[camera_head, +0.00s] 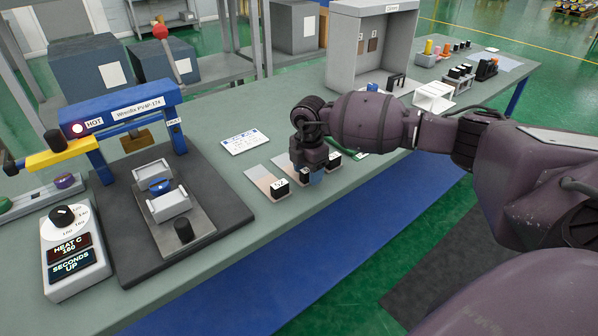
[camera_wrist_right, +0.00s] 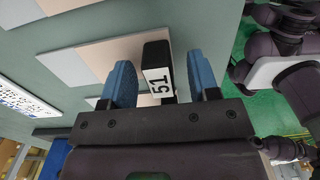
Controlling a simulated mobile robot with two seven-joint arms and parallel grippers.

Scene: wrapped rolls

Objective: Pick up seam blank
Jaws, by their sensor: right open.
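Flat seam blanks, part grey and part beige, each with a black block at one end, lie on the green bench. One blank (camera_head: 265,180) lies left of my right gripper (camera_head: 311,178), its black block (camera_head: 280,188) at the near end. In the right wrist view, my right gripper (camera_wrist_right: 162,80) is open, its blue fingertips on either side of a black block labelled 51 (camera_wrist_right: 157,68), with gaps on both sides. That block's blank (camera_wrist_right: 105,50) stretches off to the left. Another blank is partly hidden behind the fingers. My left gripper is not in view.
A heat press (camera_head: 125,115) with a dark base and a control box (camera_head: 75,250) stand at the left. A white printed card (camera_head: 245,142) lies behind the blanks. A grey booth (camera_head: 370,50) and small trays stand farther right. The bench's front edge is close to the blanks.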

